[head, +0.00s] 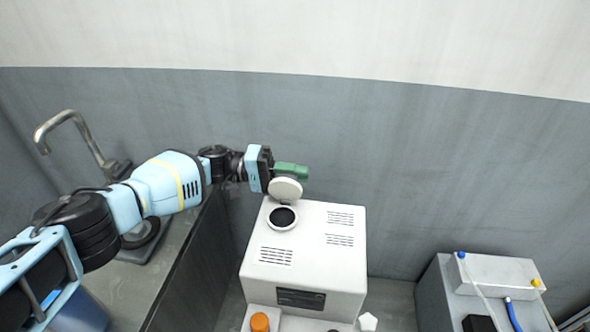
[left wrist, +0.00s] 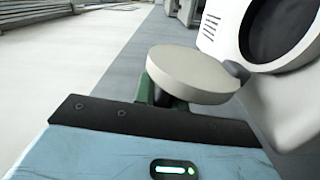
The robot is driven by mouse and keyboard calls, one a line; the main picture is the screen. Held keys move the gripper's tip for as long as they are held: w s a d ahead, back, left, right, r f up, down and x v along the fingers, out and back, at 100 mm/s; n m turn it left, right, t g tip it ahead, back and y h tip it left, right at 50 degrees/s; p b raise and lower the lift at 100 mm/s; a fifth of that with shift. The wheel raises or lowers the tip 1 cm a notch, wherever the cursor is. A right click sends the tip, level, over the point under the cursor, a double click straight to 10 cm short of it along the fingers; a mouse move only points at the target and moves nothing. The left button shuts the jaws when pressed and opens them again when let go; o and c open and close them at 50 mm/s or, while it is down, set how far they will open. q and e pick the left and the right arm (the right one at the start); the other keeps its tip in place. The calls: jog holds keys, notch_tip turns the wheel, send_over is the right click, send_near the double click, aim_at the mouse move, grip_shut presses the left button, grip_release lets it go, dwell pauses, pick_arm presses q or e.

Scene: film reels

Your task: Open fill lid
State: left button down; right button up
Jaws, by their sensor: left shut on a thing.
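The fill lid (head: 286,189) is a round pale disc, tilted up off the dark round fill opening (head: 283,217) on top of the white machine (head: 340,255). My left gripper (head: 290,171) has green fingers and is at the raised lid, above the machine's back left corner. In the left wrist view the lid (left wrist: 193,74) sits right at the green fingers (left wrist: 150,90), which are shut on it. The finger contact is partly hidden behind the lid. The opening also shows in the left wrist view (left wrist: 280,28). My right gripper is in neither view.
An orange cap (head: 260,322) is at the machine's front. A grey box (head: 490,275) with hoses stands at the right. The wall is close behind.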

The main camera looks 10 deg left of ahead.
pick_arm(q)
jog(key=shift+w+n, duration=0.25)
jog(key=shift+n, duration=0.15)
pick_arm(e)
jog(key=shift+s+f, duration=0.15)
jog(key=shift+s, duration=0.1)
pick_arm(q)
jog(key=shift+f, duration=0.1)
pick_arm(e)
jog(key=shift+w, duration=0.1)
pick_arm(q)
jog(key=c, duration=1.4)
grip_release()
jog(key=shift+c, duration=0.2)
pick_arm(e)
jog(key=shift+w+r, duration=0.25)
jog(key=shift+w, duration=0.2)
